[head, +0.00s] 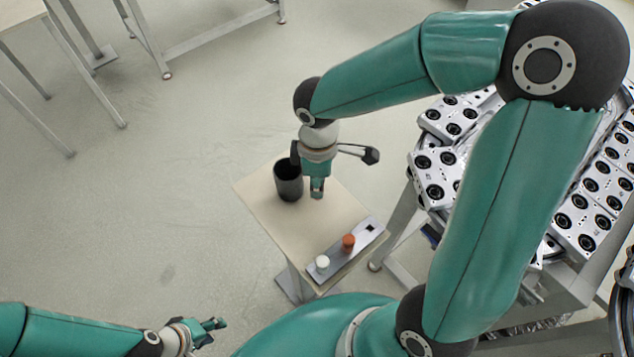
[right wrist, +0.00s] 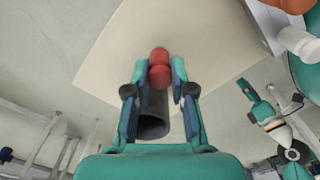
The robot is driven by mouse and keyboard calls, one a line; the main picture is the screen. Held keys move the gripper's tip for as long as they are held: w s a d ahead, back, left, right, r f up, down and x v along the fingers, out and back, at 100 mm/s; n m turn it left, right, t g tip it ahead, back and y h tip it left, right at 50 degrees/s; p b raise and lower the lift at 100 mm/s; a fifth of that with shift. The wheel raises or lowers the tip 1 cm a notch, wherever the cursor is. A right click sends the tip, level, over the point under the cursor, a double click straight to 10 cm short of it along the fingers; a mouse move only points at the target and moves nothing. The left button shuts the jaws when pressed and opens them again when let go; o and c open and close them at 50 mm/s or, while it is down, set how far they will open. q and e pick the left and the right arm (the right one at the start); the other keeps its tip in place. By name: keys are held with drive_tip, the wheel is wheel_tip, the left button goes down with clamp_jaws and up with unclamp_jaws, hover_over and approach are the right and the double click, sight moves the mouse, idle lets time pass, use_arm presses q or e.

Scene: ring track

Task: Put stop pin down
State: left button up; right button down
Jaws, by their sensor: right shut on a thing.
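My right gripper (head: 317,192) is over the small table beside the dark cup. In the right wrist view, the gripper (right wrist: 160,72) is shut on a red stop pin (right wrist: 159,60), which shows between the fingertips. The pin is hidden by the fingers in the head view. The dark cup (head: 288,182) stands upright on the table; in the right wrist view, the cup (right wrist: 155,118) shows behind the fingers. My left gripper (head: 214,327) is low at the left, away from the table; I cannot tell whether its fingers are apart.
A grey holder strip (head: 344,255) on the small table (head: 262,190) carries a white pin (head: 322,262), an orange-red pin (head: 348,242) and a dark square opening (head: 370,228). The ring track with grey carriers (head: 436,178) stands to the right. Table surface between cup and strip is clear.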

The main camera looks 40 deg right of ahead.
drive_tip(key=shift+f, duration=0.4)
drive_tip(key=shift+f, duration=0.15)
drive_tip(key=c, duration=1)
unclamp_jaws()
wheel_tip(320, 180, up, 12)
drive_tip(key=shift+r+p, duration=0.2)
drive_tip(key=shift+p, duration=0.1)
